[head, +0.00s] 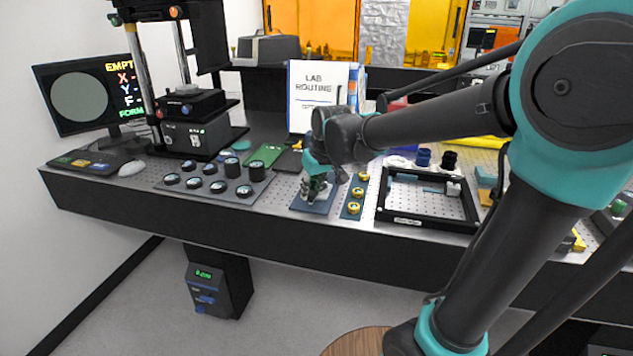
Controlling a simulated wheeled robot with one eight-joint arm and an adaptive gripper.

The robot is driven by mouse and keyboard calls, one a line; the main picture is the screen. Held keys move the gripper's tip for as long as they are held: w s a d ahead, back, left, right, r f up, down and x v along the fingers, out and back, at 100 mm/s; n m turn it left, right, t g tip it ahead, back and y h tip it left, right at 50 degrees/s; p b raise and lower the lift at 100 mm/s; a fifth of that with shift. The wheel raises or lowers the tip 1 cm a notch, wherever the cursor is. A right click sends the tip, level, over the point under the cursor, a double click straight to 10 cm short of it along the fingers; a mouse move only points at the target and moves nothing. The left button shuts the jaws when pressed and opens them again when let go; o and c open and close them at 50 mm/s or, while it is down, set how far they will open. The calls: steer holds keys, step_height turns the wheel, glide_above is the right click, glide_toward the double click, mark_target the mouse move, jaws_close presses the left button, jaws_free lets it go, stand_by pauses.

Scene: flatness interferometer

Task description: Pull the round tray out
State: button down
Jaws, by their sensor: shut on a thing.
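My gripper (315,188) is low over a small blue-grey mat (311,208) near the front edge of the bench. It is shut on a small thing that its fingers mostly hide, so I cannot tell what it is. I cannot clearly make out a round tray. The interferometer (197,135) stands at the back left with a black stage block on its front, well left of my gripper.
A monitor (82,95) reading "EMPTY" is at the far left. A grey board (205,189) with several round dark pieces lies left of the mat. A blue strip (352,207) with brass pieces and a black frame (399,218) are close on the right.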

steer(key=shift+s+a, duration=0.15)
steer(key=shift+s, duration=0.4)
steer(key=c, duration=1.3)
jaws_free()
steer(key=shift+o, duration=0.2)
steer(key=v, duration=1.2)
steer(key=shift+s, duration=0.1)
